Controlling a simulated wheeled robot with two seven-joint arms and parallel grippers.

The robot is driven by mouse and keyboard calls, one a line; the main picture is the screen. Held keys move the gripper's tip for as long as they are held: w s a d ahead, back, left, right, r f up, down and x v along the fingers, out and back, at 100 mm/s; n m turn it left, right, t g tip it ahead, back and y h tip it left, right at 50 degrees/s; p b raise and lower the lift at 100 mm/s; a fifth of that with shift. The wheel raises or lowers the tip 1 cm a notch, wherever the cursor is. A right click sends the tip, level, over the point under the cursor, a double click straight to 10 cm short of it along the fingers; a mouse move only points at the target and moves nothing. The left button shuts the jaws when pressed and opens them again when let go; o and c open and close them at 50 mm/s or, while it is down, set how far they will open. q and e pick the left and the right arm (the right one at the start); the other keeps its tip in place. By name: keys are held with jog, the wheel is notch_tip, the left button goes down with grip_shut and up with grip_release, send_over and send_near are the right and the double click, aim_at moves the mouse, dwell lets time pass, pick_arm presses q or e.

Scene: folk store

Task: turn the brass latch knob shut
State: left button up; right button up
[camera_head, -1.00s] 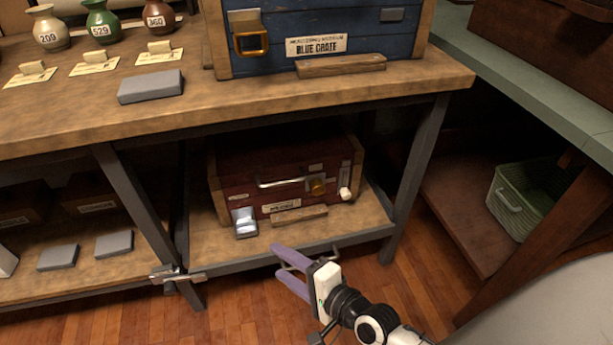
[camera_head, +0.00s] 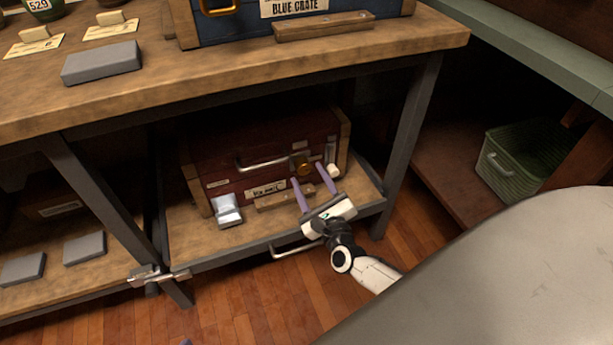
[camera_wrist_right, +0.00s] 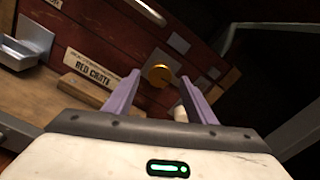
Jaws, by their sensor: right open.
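The brass latch knob (camera_head: 301,167) is on the front of the red crate (camera_head: 222,152), right of its silver handle, on the lower shelf. It also shows in the right wrist view (camera_wrist_right: 159,75), ahead of and between my fingers. My right gripper (camera_head: 314,186) is open and empty, just in front of and below the knob, its purple fingers pointing at the crate. The fingers look apart from the knob. In the right wrist view the gripper (camera_wrist_right: 158,92) spans either side of the knob. My left gripper is not in view.
A wooden strip (camera_head: 272,200) and a silver bracket (camera_head: 228,210) sit at the crate's front. A white peg (camera_head: 332,170) is right of the knob. The table leg (camera_head: 408,145) stands to the right, and the tabletop (camera_head: 250,75) overhangs the crate.

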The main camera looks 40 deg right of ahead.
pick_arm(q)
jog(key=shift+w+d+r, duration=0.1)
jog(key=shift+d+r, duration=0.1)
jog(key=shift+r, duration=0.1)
pick_arm(e)
jog(key=shift+x, duration=1.2)
jog(key=c, duration=1)
jog(key=shift+c, duration=0.2)
